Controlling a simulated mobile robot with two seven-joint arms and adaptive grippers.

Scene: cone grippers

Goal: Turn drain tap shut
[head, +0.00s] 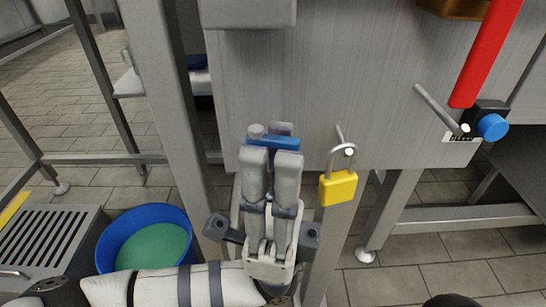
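The drain tap (272,143) has a blue handle lying crosswise, at the lower left of a grey metal cabinet panel. My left gripper (271,157) points up at it from below, its two fingers side by side with only a thin gap between them. The fingertips overlap the lower edge of the blue handle in the picture. I cannot tell whether they touch it, and no part of it shows clamped between them. The tap's body is mostly hidden behind the fingers. My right gripper is not in view.
A yellow padlock (338,188) hangs just right of my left gripper. A red lever (487,52) and a blue knob (491,127) are at the right of the panel (330,75). A blue tub (147,213) with green inside stands on the floor by a grate (45,238).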

